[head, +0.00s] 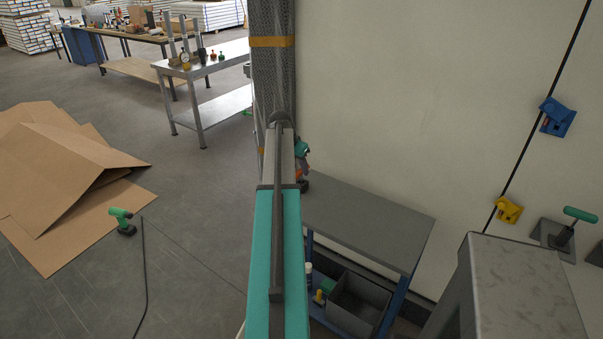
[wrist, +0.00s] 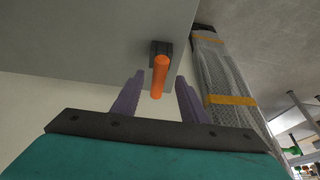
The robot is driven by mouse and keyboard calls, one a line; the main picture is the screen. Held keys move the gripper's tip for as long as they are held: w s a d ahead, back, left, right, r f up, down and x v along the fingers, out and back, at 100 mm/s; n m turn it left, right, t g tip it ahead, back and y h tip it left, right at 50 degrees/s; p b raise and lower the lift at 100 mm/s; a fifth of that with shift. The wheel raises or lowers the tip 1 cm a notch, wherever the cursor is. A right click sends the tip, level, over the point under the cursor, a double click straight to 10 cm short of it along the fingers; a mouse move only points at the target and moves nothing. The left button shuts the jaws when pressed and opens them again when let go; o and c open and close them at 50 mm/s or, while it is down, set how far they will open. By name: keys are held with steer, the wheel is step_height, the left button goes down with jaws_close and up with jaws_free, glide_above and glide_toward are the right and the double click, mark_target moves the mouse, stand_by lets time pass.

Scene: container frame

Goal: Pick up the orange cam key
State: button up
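The orange cam key (wrist: 160,75) shows in the wrist view as a rounded orange handle on a dark block. The block sits against a pale grey surface. My gripper (wrist: 160,82) has its two purple fingers spread wide, one on each side of the handle in the picture. The fingers look empty, with visible gaps on both sides of the handle. I cannot tell how far the handle is from the fingertips in depth. In the head view my arm hides most of that area and I cannot make out the fingers.
A mesh-wrapped post (wrist: 222,75) stands to the right in the wrist view.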

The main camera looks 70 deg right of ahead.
mark_target(302, 179)
stand_by(0.3)
steer(key=shift+p+x, duration=1.2)
steer(key=shift+x, duration=1.4)
steer(key=shift+s, duration=0.1)
steer(key=shift+c, duration=0.5)
jaws_close()
